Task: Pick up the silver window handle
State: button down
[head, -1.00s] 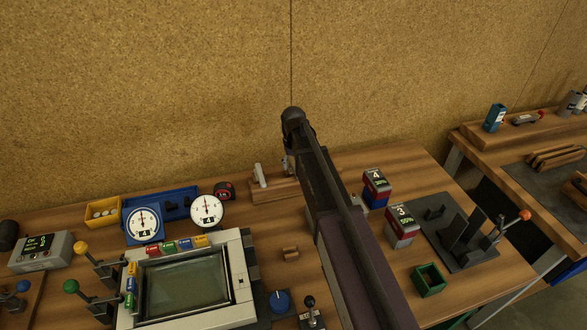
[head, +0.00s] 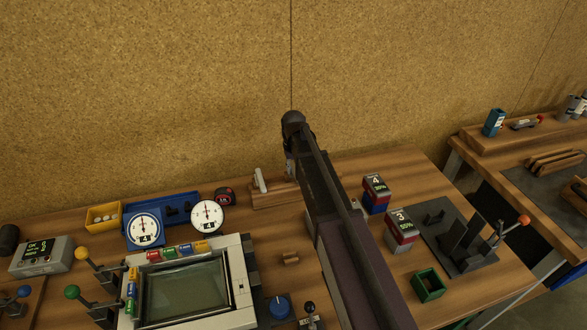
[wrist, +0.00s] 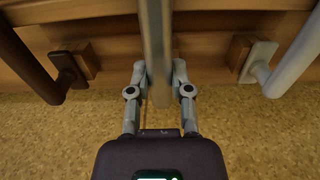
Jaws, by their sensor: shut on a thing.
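The silver window handle (wrist: 155,35) is a long grey bar running down the middle of the wrist view. My gripper (wrist: 159,80) has one finger on each side of it and is shut on it. A dark brown handle (wrist: 28,65) is at the left of the wrist view and a white handle (wrist: 290,65) at the right, both apart from my fingers. In the head view the white handle (head: 260,180) stands on a wooden rack (head: 272,199). There my arm hides the silver handle and most of my gripper.
A framed glass panel (head: 185,288) lies at front left, near two white dials (head: 207,215). The cork wall (head: 150,90) rises close behind.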

jog(key=shift+r+p, duration=4.45)
jog(key=shift+r, duration=0.2)
jog(key=shift+r+p, duration=0.3)
jog(key=shift+p, duration=0.05)
jog(key=shift+r+p, duration=1.75)
jog(key=shift+r, duration=0.2)
jog(key=shift+f+b, duration=0.75)
jog(key=shift+f, duration=0.2)
